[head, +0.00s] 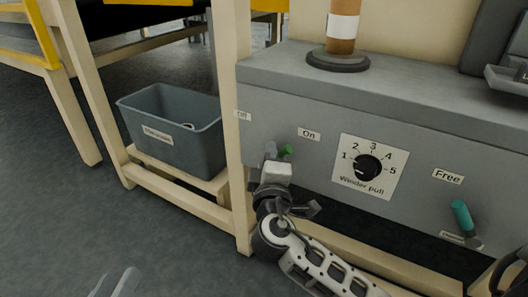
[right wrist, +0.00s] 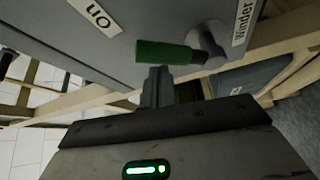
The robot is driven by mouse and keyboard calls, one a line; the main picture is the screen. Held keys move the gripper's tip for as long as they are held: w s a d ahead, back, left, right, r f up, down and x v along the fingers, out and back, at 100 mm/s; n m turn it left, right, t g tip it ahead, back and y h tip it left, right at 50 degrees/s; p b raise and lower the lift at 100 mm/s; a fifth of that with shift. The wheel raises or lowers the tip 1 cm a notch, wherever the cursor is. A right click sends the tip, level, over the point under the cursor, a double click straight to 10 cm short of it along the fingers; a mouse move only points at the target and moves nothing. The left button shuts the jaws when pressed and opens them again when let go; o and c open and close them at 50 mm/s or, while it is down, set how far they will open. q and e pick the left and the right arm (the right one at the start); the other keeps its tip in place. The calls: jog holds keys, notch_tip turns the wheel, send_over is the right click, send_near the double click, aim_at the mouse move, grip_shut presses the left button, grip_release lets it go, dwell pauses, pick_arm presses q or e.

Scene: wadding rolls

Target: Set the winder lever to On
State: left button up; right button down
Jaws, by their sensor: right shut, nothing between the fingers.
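The winder lever has a green handle (head: 287,151) and a grey hub (head: 270,149), low on the front of the grey machine. Its handle points right, toward the side of the "On" label (head: 308,134); an "Off" label (head: 243,115) is up left. In the right wrist view the green handle (right wrist: 165,52) lies sideways from its round hub (right wrist: 208,45), and "On" (right wrist: 95,16) is beyond its free end. My right gripper (right wrist: 157,82) is shut and empty, its fingertips right at the handle; contact is unclear. My left gripper (head: 118,284) shows only partly at the bottom left.
A "Winder pull" dial (head: 367,167) is right of the lever. A teal lever (head: 462,217) under a "Free" label (head: 447,176) is farther right. A grey bin (head: 175,130) stands on a low shelf at left. A brown roll (head: 342,30) stands on the machine top.

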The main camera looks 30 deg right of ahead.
jog(key=shift+s+d+f, duration=0.25)
jog(key=shift+s+f, duration=0.1)
dwell(0.7)
